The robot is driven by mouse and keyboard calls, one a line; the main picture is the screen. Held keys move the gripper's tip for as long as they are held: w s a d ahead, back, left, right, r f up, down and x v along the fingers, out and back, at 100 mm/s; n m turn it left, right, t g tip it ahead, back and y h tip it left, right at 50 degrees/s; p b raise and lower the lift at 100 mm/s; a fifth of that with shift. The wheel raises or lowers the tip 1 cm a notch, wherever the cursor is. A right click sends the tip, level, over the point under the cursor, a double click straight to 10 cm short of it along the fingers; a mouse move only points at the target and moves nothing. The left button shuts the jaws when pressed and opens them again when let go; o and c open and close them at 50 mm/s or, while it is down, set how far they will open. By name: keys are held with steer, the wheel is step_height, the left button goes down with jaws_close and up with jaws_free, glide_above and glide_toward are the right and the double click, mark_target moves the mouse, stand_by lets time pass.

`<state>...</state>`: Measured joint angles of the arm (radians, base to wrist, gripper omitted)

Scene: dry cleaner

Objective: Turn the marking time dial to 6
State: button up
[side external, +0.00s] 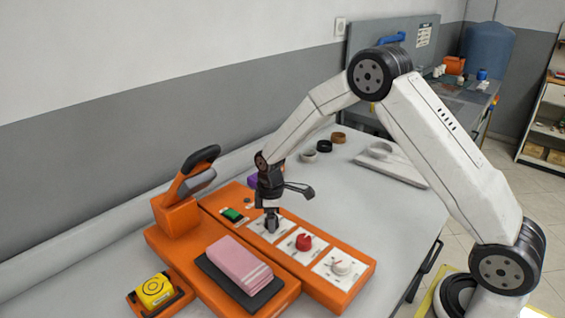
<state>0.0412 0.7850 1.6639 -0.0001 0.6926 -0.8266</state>
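An orange control panel (222,207) carries three dials on white plates in a row. My gripper (271,222) points down over the leftmost plate (257,225), and its fingers hide the knob there. I cannot tell whether they are closed on that knob or just around it. The middle dial has a red knob (304,242). The right dial has a white knob (341,267). The labels and numbers are too small to read, so I cannot tell which is the marking time dial.
An orange press with a raised black-handled lever (201,158) stands left of the panel. A folded pink cloth (239,262) lies on its dark pad. A yellow emergency-stop box (154,290) is at front left. Small round rings (324,146) lie behind. The grey table right of the panel is clear.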

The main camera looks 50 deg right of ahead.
jaws_close()
steer(key=shift+m, duration=0.4)
steer(key=m, duration=1.1)
stand_by(0.4)
steer(key=shift+o, duration=1.5)
jaws_free()
steer(key=shift+r, duration=0.1)
